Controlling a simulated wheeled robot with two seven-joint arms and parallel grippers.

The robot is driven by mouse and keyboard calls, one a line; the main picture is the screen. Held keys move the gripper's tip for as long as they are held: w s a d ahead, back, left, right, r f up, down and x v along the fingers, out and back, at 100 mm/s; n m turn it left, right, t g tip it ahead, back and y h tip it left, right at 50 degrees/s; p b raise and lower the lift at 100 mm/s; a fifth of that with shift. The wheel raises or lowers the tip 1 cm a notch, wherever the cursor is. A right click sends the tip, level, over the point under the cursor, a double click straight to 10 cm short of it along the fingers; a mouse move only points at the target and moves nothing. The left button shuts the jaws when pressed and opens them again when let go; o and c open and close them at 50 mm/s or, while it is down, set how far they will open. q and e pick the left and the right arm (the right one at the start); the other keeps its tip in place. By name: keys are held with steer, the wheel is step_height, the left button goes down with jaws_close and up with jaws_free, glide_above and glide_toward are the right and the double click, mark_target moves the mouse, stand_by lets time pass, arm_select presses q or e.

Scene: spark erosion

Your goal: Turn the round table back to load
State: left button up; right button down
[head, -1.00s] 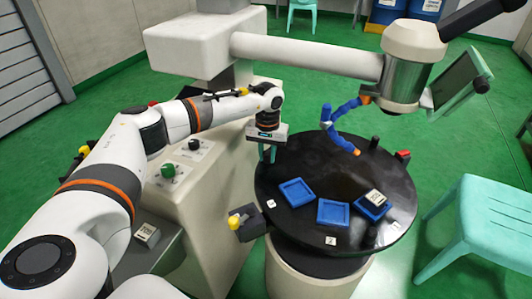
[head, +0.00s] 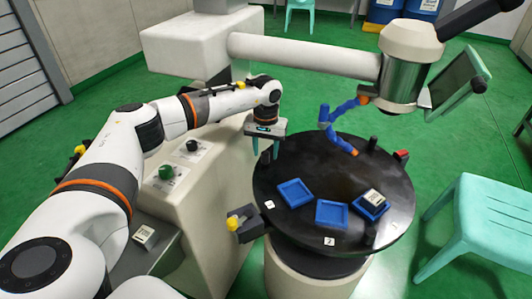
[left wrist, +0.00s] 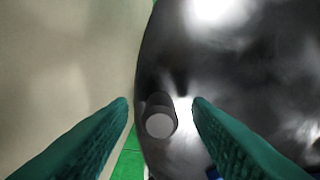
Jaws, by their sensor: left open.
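The black round table (head: 310,165) stands below the machine's white arm, with several blue trays on it. A small pale block (head: 374,196) sits in the right-hand tray (head: 361,210). My left gripper (head: 265,153) points down at the table's left edge, its two green fingers apart. In the left wrist view, a dark upright peg with a grey top (left wrist: 159,124) stands near the table's edge (left wrist: 150,75). It shows between the open fingertips (left wrist: 161,103), with no clear contact. In the head view the gripper hides this peg. My right gripper is out of view.
A black peg (head: 373,144) and a red knob (head: 402,155) stand at the table's far right. An orange-and-blue hose (head: 342,112) hangs over the table. A yellow-knobbed bracket (head: 235,222) juts beside its left edge. A turquoise stool (head: 490,215) stands at right.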

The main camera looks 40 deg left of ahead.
arm_select(q)
step_height(320, 180, up, 10)
steer(key=shift+r, duration=0.15)
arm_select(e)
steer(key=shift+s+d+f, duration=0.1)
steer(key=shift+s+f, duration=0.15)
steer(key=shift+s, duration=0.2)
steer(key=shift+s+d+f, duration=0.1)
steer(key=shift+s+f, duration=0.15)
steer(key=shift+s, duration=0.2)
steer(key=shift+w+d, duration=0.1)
